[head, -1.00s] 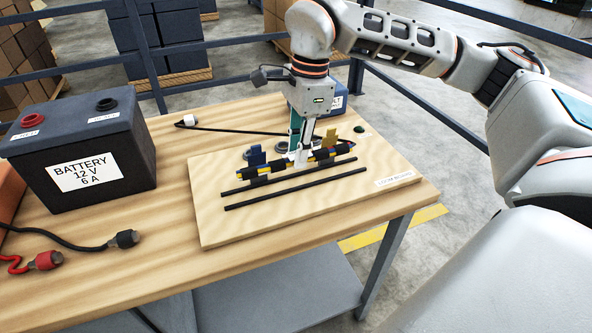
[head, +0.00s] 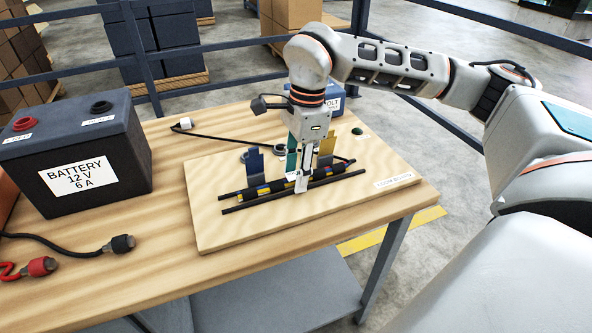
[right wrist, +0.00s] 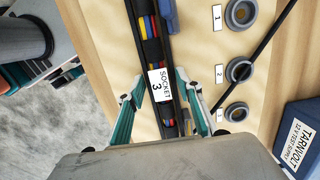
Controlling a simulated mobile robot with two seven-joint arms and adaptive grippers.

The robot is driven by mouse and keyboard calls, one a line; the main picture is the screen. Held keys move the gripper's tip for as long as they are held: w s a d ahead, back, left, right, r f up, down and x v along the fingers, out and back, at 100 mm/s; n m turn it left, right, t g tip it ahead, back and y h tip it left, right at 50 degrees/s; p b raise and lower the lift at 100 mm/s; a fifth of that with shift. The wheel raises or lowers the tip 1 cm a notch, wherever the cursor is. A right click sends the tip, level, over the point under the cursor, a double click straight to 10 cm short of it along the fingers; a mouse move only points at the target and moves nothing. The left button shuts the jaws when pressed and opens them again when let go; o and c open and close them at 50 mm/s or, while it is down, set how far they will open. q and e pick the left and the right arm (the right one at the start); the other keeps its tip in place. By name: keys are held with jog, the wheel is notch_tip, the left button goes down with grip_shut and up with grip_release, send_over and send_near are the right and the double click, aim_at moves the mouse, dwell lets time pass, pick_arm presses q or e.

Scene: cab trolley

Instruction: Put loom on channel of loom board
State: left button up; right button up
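The loom (head: 263,190) is a bundle of coloured wires with black wraps. It lies along the channel between two black rails (head: 240,208) on the wooden loom board (head: 225,235). In the right wrist view the loom (right wrist: 148,30) runs between the rails, with a white "SOCKET 3" tag (right wrist: 160,85) over it. Upright blue (head: 254,163) and yellow (head: 326,152) pieces stand beside the loom. My right gripper (head: 302,183) is low over its middle. In the right wrist view its fingers (right wrist: 160,88) are apart, one on each side of the loom and rails. My left gripper is out of view.
Round grey sockets numbered 1 and 2 (right wrist: 239,70) are on the board behind the channel, with another alongside. A blue "TARNVOLT" box (right wrist: 300,132) stands behind. A black battery (head: 75,150) and cable connectors (head: 122,243) are at the left. The board's front is clear.

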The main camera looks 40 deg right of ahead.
jog(key=shift+r, duration=0.1)
jog(key=r, duration=0.2)
jog(key=r+p, duration=0.1)
jog(key=r, duration=0.4)
jog(key=shift+d+r+p, duration=0.25)
jog(key=shift+d+p, duration=0.05)
jog(key=shift+d, duration=0.1)
jog(key=r, duration=0.3)
jog(key=r+p, duration=0.1)
jog(key=shift+s+d+r, duration=0.15)
jog(key=shift+d+r, duration=0.15)
